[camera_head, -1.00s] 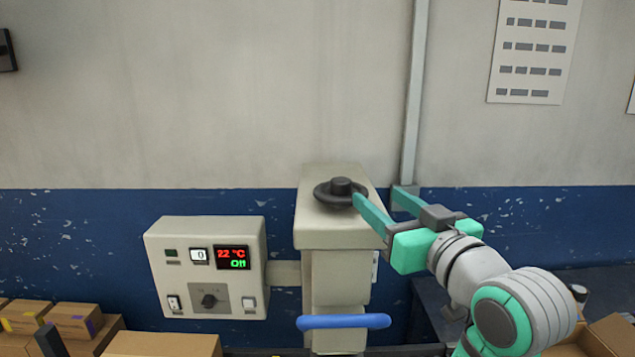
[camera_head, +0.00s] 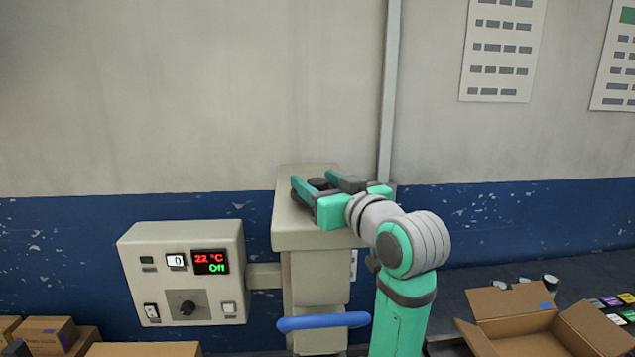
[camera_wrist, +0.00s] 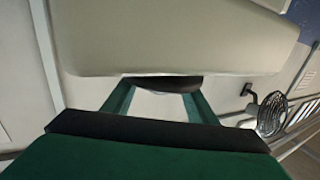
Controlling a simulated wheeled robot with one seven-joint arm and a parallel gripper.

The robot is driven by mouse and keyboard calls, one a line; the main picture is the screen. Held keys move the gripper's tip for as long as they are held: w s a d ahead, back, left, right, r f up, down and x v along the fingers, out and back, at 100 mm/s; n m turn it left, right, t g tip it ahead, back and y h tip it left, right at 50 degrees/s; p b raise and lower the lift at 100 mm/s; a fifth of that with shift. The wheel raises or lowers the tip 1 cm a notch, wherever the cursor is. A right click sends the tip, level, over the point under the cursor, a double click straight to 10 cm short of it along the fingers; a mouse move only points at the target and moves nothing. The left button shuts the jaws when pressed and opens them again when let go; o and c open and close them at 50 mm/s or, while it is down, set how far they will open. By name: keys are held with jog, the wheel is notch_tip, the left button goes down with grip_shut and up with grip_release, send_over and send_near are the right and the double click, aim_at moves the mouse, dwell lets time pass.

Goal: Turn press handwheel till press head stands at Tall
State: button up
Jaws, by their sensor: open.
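The press handwheel (camera_head: 318,183) is a dark round wheel with a hub, on top of the beige press column (camera_head: 300,240). My gripper (camera_head: 312,182) is at the wheel, with one green finger on its left side and the other behind it on the right. The fingers are apart and the hub shows between them. In the wrist view, the two green fingers (camera_wrist: 158,92) reach toward the dark wheel rim (camera_wrist: 165,82), mostly hidden by a beige surface. Whether the fingers touch the wheel I cannot tell. The press head and any Tall mark cannot be made out.
A control box (camera_head: 185,270) with a display reading 22 °C and Off is on the left. A blue bar (camera_head: 323,321) crosses the column's front. An open carton (camera_head: 530,320) stands at the lower right, and other boxes (camera_head: 45,335) at the lower left. A wall pipe (camera_head: 390,90) rises behind.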

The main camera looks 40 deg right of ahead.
jog(key=c, duration=1.1)
jog(key=shift+o, duration=0.2)
